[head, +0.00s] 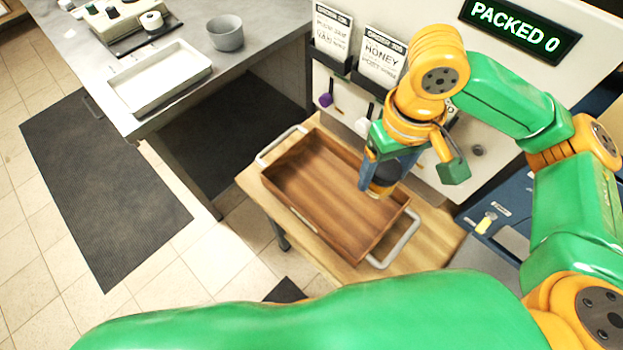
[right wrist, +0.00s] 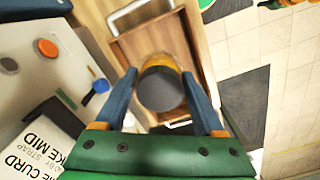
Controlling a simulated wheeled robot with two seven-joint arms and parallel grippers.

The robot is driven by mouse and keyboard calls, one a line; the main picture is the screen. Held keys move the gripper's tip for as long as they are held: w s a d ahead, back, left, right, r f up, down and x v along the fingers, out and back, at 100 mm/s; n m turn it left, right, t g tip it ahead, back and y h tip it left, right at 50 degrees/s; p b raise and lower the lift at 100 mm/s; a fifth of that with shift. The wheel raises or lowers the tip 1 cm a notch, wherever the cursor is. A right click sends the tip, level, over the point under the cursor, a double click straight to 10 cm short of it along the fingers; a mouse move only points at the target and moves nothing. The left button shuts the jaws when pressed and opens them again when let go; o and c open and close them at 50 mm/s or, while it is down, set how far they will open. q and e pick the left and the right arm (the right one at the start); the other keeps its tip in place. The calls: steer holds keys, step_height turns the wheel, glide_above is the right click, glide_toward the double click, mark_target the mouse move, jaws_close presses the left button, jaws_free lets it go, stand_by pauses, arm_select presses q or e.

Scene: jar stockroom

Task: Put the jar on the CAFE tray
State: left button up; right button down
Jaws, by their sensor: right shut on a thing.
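The jar (head: 386,176) has a dark grey lid and amber contents. It also shows in the right wrist view (right wrist: 160,92), between the two blue fingers. My right gripper (head: 372,176) is shut on the jar and holds it over the right end of a wooden tray (head: 322,176). I cannot tell how far the jar is above the tray floor. The tray has metal handles at both ends and looks empty; no CAFE lettering is readable. The tray also shows in the right wrist view (right wrist: 124,49). My left gripper is not in view.
The tray stands on a light wooden table (head: 440,240). Behind it a pale panel carries order cards (head: 378,58) and a "PACKED 0" sign (head: 520,30). At left, a grey counter holds a white tray (head: 160,78) and a grey pot (head: 226,33). A blue case (head: 492,228) stands right.

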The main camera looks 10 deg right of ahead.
steer(key=f+n, duration=0.1)
steer(key=a+f+n, duration=0.1)
steer(key=n, duration=0.1)
steer(key=shift+w+a+f, duration=0.15)
steer(key=shift+w+a, duration=0.1)
steer(key=shift+w, duration=0.15)
steer(key=s+d+f+n+b, duration=0.2)
steer(key=s+f+n, duration=0.25)
steer(key=n, duration=0.45)
steer(key=n+b, duration=0.1)
steer(key=n, duration=0.2)
glide_above(333, 195)
steer(key=f, duration=1)
steer(key=shift+s, duration=0.25)
steer(key=f, duration=0.3)
steer(key=shift+w, duration=0.2)
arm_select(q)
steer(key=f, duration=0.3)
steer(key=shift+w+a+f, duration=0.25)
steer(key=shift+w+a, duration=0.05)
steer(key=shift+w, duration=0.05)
arm_select(e)
steer(key=shift+f, duration=0.45)
